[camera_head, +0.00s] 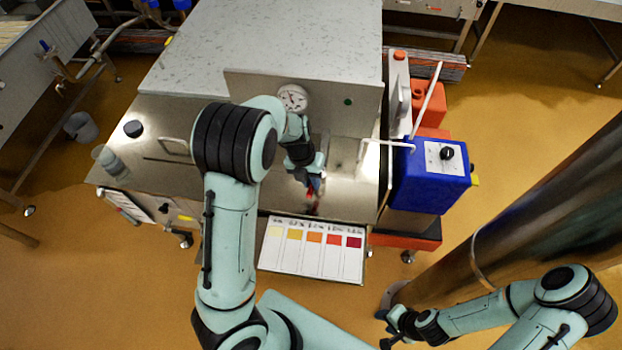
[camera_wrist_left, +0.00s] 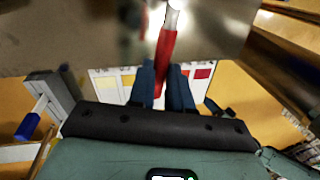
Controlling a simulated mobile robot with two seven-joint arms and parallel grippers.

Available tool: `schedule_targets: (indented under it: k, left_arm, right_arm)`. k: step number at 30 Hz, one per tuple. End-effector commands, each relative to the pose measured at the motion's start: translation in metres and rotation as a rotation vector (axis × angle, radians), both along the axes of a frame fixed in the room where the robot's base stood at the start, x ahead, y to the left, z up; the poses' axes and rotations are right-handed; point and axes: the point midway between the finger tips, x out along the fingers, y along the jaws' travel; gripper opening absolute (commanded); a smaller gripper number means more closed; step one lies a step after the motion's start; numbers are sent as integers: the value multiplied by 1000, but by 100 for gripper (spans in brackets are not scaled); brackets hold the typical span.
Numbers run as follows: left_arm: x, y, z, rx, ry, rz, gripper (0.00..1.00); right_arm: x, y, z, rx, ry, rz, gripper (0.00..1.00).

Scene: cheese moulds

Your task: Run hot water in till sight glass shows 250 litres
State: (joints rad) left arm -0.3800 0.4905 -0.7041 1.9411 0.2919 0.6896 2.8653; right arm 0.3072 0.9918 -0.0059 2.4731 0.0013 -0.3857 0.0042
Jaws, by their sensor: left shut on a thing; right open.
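My left gripper (camera_head: 314,182) is over the front of the steel machine. In the left wrist view its two dark blue fingers (camera_wrist_left: 163,84) are shut on a red handle (camera_wrist_left: 166,46) with a bright metal end. In the head view only a small red part of the handle (camera_head: 311,198) shows below the fingers. My right gripper (camera_head: 388,338) is open and empty at the bottom right, low over the floor and away from the machine. I cannot make out a sight glass or a litre reading, and no running water is visible.
The steel machine (camera_head: 270,40) carries a round dial (camera_head: 293,97). A colour card (camera_head: 312,250) hangs at its front edge. A blue box with a black knob (camera_head: 430,180) stands at its right. A thick dark column (camera_head: 530,215) is near my right arm.

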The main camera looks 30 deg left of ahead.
Motion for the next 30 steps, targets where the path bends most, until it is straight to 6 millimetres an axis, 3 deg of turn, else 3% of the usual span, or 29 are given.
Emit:
schedule_targets:
  k: [5,6,8,9,20,23,30]
  left_arm:
    - [-3,-1,-3,-1,10,-4,0]
    - [-3,-1,-3,-1,10,-5,22]
    - [-3,-1,-2,-1,9,-5,41]
    - [-3,-1,-2,-1,8,-5,44]
    - [-1,0,5,0,1,-5,44]
    - [0,3,19,-2,-3,-6,44]
    - [-2,13,72,-2,-5,-6,44]
  right_arm:
    - [-1,0,-1,0,1,0,43]
    - [-1,0,-1,0,1,0,43]
    - [-1,0,-1,0,1,0,43]
    - [-1,0,-1,0,1,0,43]
    - [-1,0,-1,0,1,0,43]
    - [-1,0,-1,0,1,0,43]
    - [-2,0,-1,0,2,0,43]
